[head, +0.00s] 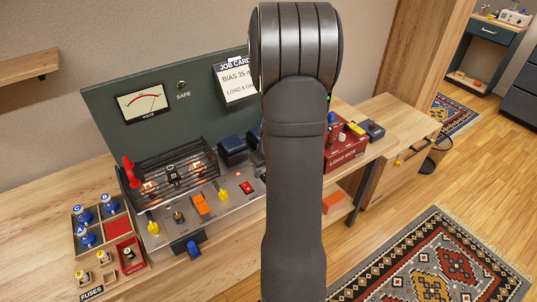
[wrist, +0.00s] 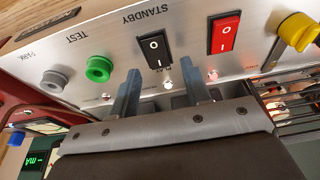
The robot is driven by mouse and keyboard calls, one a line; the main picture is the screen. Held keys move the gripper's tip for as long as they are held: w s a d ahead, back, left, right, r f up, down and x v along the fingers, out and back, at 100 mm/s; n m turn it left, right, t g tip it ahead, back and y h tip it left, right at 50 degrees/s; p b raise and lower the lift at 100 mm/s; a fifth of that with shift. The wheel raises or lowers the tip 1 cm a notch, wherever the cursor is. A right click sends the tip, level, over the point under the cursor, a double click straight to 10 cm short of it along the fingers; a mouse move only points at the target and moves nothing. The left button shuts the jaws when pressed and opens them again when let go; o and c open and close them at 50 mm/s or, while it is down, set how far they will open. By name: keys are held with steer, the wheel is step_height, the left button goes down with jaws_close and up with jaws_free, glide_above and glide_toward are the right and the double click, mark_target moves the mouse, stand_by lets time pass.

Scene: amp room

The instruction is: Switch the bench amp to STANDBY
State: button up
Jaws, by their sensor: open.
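The bench amp (head: 215,213) stands on the bench in the head view, its right part hidden behind my arm. The wrist view shows its metal front panel (wrist: 200,62) upside down. A black rocker switch (wrist: 154,50) there carries O and I marks. Contact is not clear. The head view hides my gripper.
A red rocker (wrist: 224,33) and a yellow lever (wrist: 297,31) sit right of the black rocker; a green jack (wrist: 98,68) and a grey jack (wrist: 55,81) sit left. The head view shows a fuse tray (head: 101,251) at left and a red load box (head: 346,150) at right.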

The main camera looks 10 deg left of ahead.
steer(key=v, duration=1.6)
steer(key=shift+r, duration=0.3)
steer(key=x, duration=1.7)
steer(key=shift+f, duration=0.2)
steer(key=shift+r, duration=0.1)
